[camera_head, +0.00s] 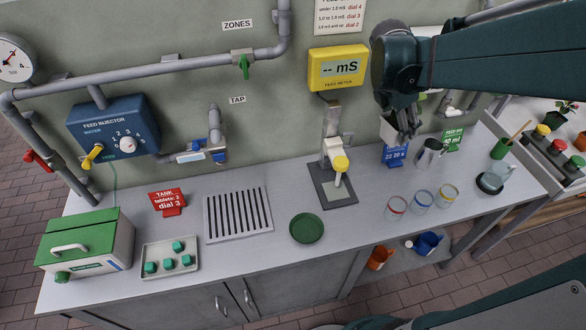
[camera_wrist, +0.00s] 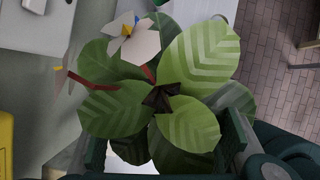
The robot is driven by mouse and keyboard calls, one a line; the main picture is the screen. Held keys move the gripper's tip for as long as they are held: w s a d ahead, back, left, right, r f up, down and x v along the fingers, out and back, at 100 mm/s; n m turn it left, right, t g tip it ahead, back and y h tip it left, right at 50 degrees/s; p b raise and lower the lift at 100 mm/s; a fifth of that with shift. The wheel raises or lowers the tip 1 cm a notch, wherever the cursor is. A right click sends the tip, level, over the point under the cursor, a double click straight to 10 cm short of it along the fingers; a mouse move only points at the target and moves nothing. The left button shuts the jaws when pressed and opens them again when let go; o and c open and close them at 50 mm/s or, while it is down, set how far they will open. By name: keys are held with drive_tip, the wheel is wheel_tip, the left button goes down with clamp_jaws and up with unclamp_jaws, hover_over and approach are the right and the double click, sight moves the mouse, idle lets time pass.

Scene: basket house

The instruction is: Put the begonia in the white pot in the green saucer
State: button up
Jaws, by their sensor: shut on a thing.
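My gripper (camera_head: 404,122) is at the back right of the bench, shut on the white pot (camera_head: 389,131), which it holds raised in front of the wall. In the wrist view the begonia (camera_wrist: 150,90) fills the middle, with broad striped green leaves, red stems and a pale flower with a yellow centre. A white patch of the pot (camera_wrist: 135,165) shows below the leaves, between the fingers. In the head view my arm hides most of the plant. The green saucer (camera_head: 306,229) lies empty on the bench's front middle, left of my gripper.
A feed meter stand (camera_head: 335,170) rises between the saucer and my gripper. A blue card (camera_head: 395,155), a metal jug (camera_head: 428,152) and several glass cups (camera_head: 421,198) stand on the right. A drain grate (camera_head: 238,215) lies left of the saucer.

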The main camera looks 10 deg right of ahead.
drive_tip(key=s+a+m, duration=0.1)
drive_tip(key=s+a, duration=0.2)
drive_tip(key=a, duration=1.3)
drive_tip(key=m+p, duration=0.1)
hover_over(307, 230)
wheel_tip(307, 230, down, 11)
drive_tip(key=shift+f+g, duration=0.15)
drive_tip(key=shift+g, duration=0.25)
drive_tip(key=shift+w, duration=0.1)
drive_tip(key=shift+f+b, duration=0.55)
drive_tip(key=shift+f, duration=2.35)
drive_tip(key=shift+f, duration=0.1)
drive_tip(key=shift+f+b, duration=0.4)
drive_tip(key=shift+f, duration=1.6)
drive_tip(key=shift+f+b, duration=0.6)
drive_tip(key=shift+b, duration=0.05)
